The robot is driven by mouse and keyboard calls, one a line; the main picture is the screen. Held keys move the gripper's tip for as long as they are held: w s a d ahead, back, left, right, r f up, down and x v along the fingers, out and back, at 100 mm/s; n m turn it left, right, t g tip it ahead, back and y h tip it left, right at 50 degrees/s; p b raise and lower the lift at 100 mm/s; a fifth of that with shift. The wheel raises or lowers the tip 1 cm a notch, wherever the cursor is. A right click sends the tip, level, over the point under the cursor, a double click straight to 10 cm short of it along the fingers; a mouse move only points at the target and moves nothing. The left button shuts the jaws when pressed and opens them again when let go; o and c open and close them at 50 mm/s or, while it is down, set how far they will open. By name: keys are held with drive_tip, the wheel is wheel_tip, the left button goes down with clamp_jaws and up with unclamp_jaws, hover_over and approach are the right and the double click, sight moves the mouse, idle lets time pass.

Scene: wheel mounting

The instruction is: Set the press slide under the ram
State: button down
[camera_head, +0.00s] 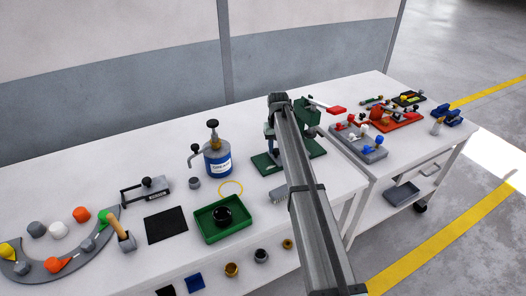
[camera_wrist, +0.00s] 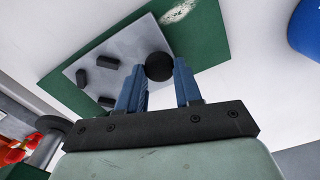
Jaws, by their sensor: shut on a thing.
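The press slide (camera_wrist: 130,45) looks like a light grey plate with several small black blocks, lying on the green press base (camera_wrist: 208,35) in the wrist view. A round black knob (camera_wrist: 158,66) is at its edge. My gripper (camera_wrist: 160,74) has its two blue fingers shut on this knob, one on each side. In the head view the green press (camera_head: 311,138) with a red lever handle (camera_head: 336,111) stands at the middle of the table. The ram cannot be clearly made out.
A blue grease can (camera_head: 217,163) stands left of the press, with a yellow ring (camera_head: 231,188) in front. A green tray (camera_head: 205,232) holds a black ring. A grey fixture (camera_head: 371,153) is at the right.

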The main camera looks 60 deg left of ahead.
drive_tip(key=w, duration=0.7)
drive_tip(key=shift+w, duration=0.35)
drive_tip(key=c, duration=0.8)
unclamp_jaws()
drive_tip(key=shift+o, duration=0.2)
drive_tip(key=shift+r, duration=0.1)
wheel_tip(320, 180, up, 14)
drive_tip(key=shift+f, duration=0.2)
